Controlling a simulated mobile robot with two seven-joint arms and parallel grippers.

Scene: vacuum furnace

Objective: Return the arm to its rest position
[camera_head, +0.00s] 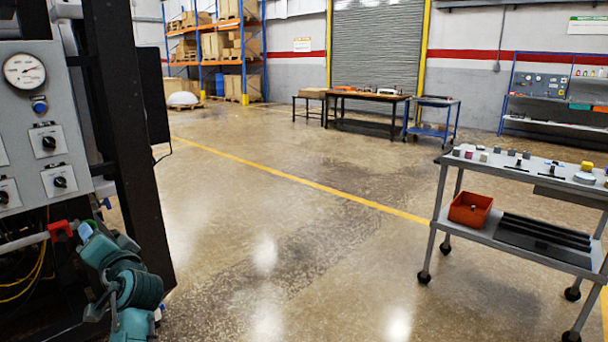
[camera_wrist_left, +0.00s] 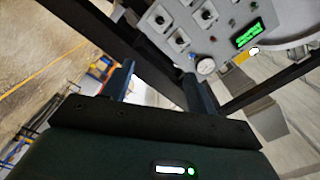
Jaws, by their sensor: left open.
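My left arm comes in at the lower left of the head view, teal and bent upward. My left gripper (camera_head: 92,236) is in front of the furnace's dark lower frame, close to a grey bar with a red end (camera_head: 60,231). I cannot tell whether they touch. In the left wrist view my left gripper (camera_wrist_left: 160,90) is open, its two fingers wide apart with nothing between them. The furnace control panel (camera_head: 48,128) has a round gauge (camera_head: 25,70) and several black knobs. The panel also shows beyond the fingers in the wrist view (camera_wrist_left: 200,40). My right gripper is not visible.
A black upright frame post (camera_head: 125,150) stands beside the panel. A grey cart (camera_head: 480,238) with small parts and a red bin (camera_head: 470,209) stands at the right. The floor (camera_head: 280,235) between them is clear. Workbenches and shelves stand far back.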

